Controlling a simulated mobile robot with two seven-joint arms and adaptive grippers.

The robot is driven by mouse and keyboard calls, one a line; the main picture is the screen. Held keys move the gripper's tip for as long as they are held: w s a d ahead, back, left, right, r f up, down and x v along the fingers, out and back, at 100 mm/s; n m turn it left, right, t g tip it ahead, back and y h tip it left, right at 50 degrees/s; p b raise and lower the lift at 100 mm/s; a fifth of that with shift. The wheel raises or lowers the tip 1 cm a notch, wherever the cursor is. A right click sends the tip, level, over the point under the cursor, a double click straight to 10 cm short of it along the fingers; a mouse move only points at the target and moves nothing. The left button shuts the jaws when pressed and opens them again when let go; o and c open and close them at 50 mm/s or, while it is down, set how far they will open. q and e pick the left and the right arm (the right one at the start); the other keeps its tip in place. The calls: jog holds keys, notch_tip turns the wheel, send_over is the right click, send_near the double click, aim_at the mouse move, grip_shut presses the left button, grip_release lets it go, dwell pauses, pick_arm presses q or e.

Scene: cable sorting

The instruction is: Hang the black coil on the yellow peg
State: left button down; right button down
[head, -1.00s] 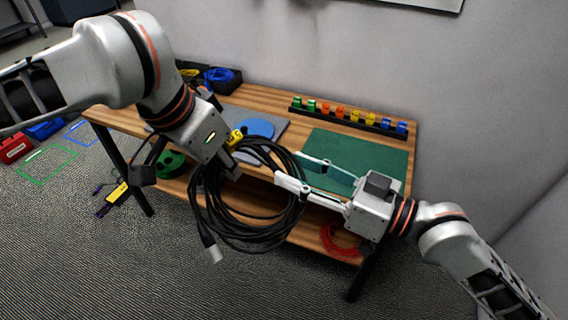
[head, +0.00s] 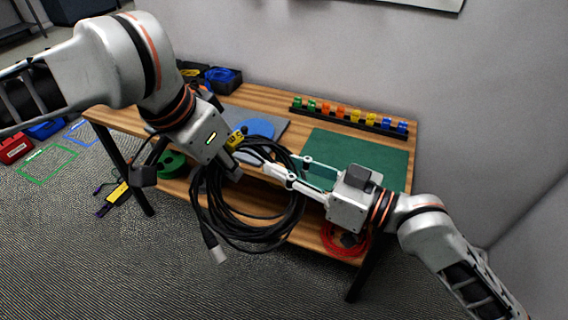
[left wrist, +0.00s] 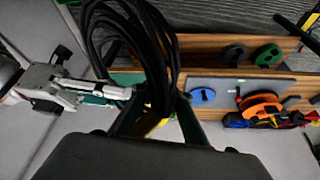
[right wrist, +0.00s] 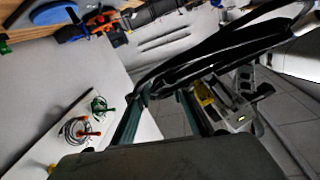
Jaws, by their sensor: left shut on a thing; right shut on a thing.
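The black coil (head: 213,215) hangs in the air in front of the table, with a loose plug end dangling below. A yellow tag (head: 237,138) shows near its top. My left gripper (head: 236,168) is shut on the top of the coil; the strands also show in the left wrist view (left wrist: 130,28). My right gripper (head: 272,171) is shut on the coil's upper right side, and the strands pass by its fingers in the right wrist view (right wrist: 205,52). Yellow pegs (head: 370,117) stand on the rack at the table's back right, clear of the coil.
Green, orange and blue pegs share the black rack (head: 330,115). A green mat (head: 368,155) lies bare before it. A blue disc (head: 257,128) sits on a grey mat. A red coil (head: 345,240) and green spool (head: 172,163) are on the lower shelf.

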pick_arm(q)
jog(key=c, duration=1.8)
grip_release()
jog(key=shift+w+r, duration=0.1)
jog(key=shift+w, duration=0.05)
jog(key=shift+c, duration=0.2)
